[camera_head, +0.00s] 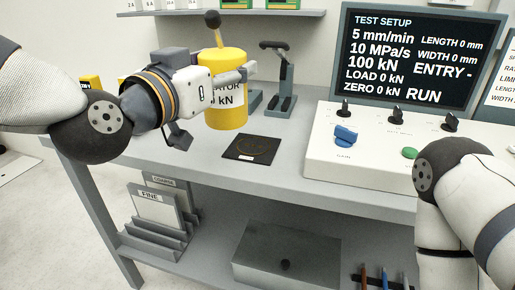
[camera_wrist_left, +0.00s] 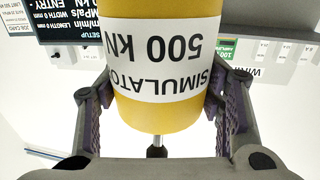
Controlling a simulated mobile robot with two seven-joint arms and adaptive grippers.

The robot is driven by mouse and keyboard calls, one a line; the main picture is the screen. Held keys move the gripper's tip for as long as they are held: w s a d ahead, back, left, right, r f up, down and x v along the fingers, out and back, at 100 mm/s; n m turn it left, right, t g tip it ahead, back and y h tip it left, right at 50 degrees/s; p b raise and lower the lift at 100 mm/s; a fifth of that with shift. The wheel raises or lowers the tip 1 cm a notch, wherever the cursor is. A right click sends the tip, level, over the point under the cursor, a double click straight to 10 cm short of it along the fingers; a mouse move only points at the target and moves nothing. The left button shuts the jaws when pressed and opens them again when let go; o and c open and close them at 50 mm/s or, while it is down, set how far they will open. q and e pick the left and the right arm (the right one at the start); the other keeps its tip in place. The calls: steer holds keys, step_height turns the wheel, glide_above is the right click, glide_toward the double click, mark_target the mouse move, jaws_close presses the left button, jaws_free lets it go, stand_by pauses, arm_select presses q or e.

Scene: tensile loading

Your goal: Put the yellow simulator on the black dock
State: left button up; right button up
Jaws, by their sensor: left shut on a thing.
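The yellow simulator (camera_head: 227,112) is an upright cylinder with a white label and a dark knob on a stem at its top. My left gripper (camera_head: 228,76) is shut around its side. In the left wrist view the simulator (camera_wrist_left: 160,118) sits between the two fingers (camera_wrist_left: 160,95), its label upside down in that picture. The black dock (camera_head: 252,149) is a flat dark square on the bench, with a faint ring marking and a small pale label. The simulator is above and slightly left of the dock in the head view. Its exact height over the bench is hard to tell.
The white control console (camera_head: 365,165) with knobs and a dark screen (camera_head: 415,60) stands to the right. A grey lever device (camera_head: 281,85) stands behind the dock. The bench top (camera_head: 285,185) around the dock is clear. My right arm is at lower right.

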arm_select(q)
steer(key=shift+d, duration=0.1)
steer(key=shift+w+d+f+b, duration=0.6)
steer(key=shift+w+d+f, duration=0.15)
steer(key=shift+w+f, duration=1.45)
steer(key=shift+w+d+f+b, duration=0.65)
steer(key=shift+w+d+f, duration=0.05)
steer(key=shift+w+f, duration=1.45)
steer(key=shift+w+d+f+b, duration=0.6)
steer(key=shift+w+d+f, duration=0.15)
steer(key=shift+w+f, duration=1.45)
arm_select(e)
steer(key=s+f+g, duration=0.2)
steer(key=s+f, duration=0.2)
steer(key=shift+s+f, duration=0.3)
steer(key=shift+s, duration=0.1)
steer(key=shift+d, duration=0.1)
arm_select(q)
steer(key=o, duration=1.6)
steer(key=shift+f, duration=0.15)
steer(key=shift+c, duration=0.2)
